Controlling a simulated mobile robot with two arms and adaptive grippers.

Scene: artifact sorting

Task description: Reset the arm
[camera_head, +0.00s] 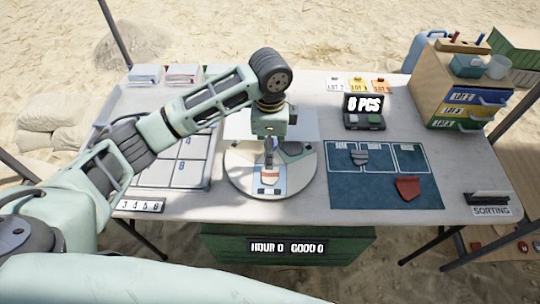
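My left arm comes in from the left and reaches over the middle of the table (240,205). My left gripper (269,160) points down above a round pale turntable (240,178). Its fingers look narrow from here, and I cannot tell whether they are apart or together. A small reddish and pale piece (269,175) lies just below and in front of the fingertips, on a blue and white card (267,190). I cannot tell if the fingers touch it. A dark grey-green shape (295,149) lies at the turntable's right side. My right gripper is out of view.
A drawer cabinet (440,75) stands back right. A gridded tray (190,165) lies left, under my arm.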

